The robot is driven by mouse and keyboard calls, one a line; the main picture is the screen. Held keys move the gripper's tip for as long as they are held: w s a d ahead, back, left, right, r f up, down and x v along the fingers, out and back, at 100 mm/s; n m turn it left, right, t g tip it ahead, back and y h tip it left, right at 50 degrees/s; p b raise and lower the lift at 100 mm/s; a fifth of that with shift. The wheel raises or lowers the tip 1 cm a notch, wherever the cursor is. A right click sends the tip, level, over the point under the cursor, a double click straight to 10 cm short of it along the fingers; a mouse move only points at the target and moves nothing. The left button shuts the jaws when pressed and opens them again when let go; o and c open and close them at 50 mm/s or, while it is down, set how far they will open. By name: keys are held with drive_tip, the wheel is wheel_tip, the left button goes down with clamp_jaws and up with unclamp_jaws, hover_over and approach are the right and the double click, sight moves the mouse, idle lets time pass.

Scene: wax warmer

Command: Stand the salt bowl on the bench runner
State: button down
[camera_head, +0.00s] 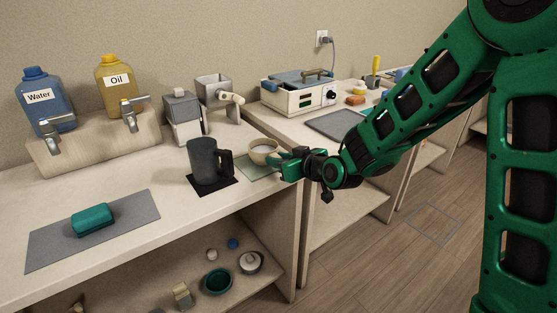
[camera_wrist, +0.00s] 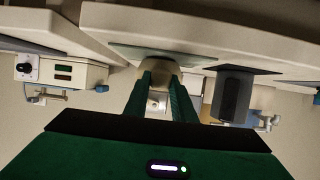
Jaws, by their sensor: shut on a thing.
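The salt bowl (camera_head: 264,148) is a small cream bowl with white contents, upright over a pale green mat (camera_head: 250,172) near the bench's right end. I cannot tell whether it touches the mat. My gripper (camera_head: 281,161) reaches in from the right and is shut on the bowl. In the wrist view, the bowl (camera_wrist: 160,66) sits between the two green fingers, which partly hide it. A long grey mat (camera_head: 60,246) lies at the left front of the bench with a teal block on it. Which mat is the bench runner is not marked.
A dark mug (camera_head: 203,163) on a black mat stands just left of the bowl. Grey appliances (camera_head: 183,115) and Water and Oil jugs (camera_head: 118,85) stand behind. A white warmer (camera_head: 298,95) and grey mat (camera_head: 335,125) are on the right bench. A shelf below holds small items.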

drive_tip(key=shift+f, duration=0.25)
idle(0.5)
drive_tip(key=c, duration=1.4)
unclamp_jaws()
drive_tip(key=shift+s+d, duration=0.1)
drive_tip(key=shift+d, duration=0.05)
drive_tip(key=v, duration=0.7)
drive_tip(key=shift+s+r, duration=0.15)
drive_tip(key=shift+s, duration=0.1)
drive_tip(key=shift+d, duration=0.1)
idle(0.5)
